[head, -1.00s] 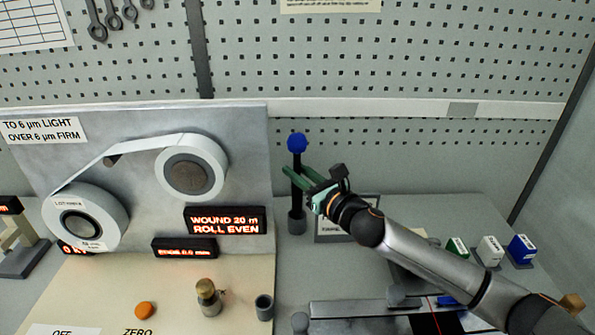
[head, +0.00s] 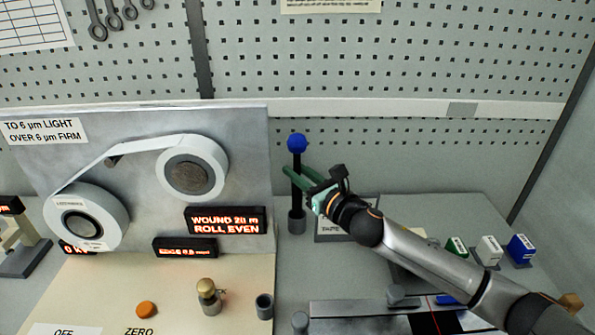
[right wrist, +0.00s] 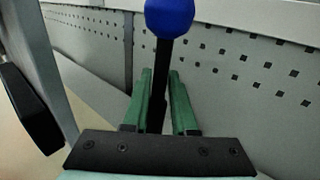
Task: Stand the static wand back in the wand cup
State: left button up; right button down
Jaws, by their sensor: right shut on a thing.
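The static wand is a black rod with a blue ball (head: 297,143) on top. It stands about upright, and its lower end meets the mouth of the grey wand cup (head: 296,222) on the bench; how deep it sits is hidden. My right gripper (head: 297,177) reaches in from the right with green fingers shut on the rod below the ball. In the right wrist view the blue ball (right wrist: 169,16) rises above the green fingers (right wrist: 158,100), with the black rod between them. My left gripper is not in view.
The winding panel (head: 240,150), with two rolls and lit displays, stands close left of the wand. A small grey cup (head: 264,306) and a brass-topped post (head: 207,292) are in front. Green, white and blue boxes (head: 521,247) stand at the right. A pegboard wall is behind.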

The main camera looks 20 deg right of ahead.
jog(key=shift+f+b, duration=0.4)
jog(key=shift+f, duration=0.15)
dwell(0.4)
jog(key=c, duration=1.1)
grip_release()
jog(key=o, duration=0.5)
jog(key=shift+f, duration=0.1)
jog(key=shift+c, duration=0.2)
jog(key=shift+s, duration=0.1)
jog(key=shift+f, duration=0.1)
jog(key=shift+s+d+f, duration=0.1)
jog(key=shift+s+d, duration=0.05)
jog(key=shift+s, duration=0.3)
jog(key=b+v, duration=0.1)
jog(key=v, duration=1)
jog(key=shift+s+d+r+b, duration=0.15)
jog(key=shift+s+r+b, duration=0.05)
jog(key=shift+r+b, duration=0.25)
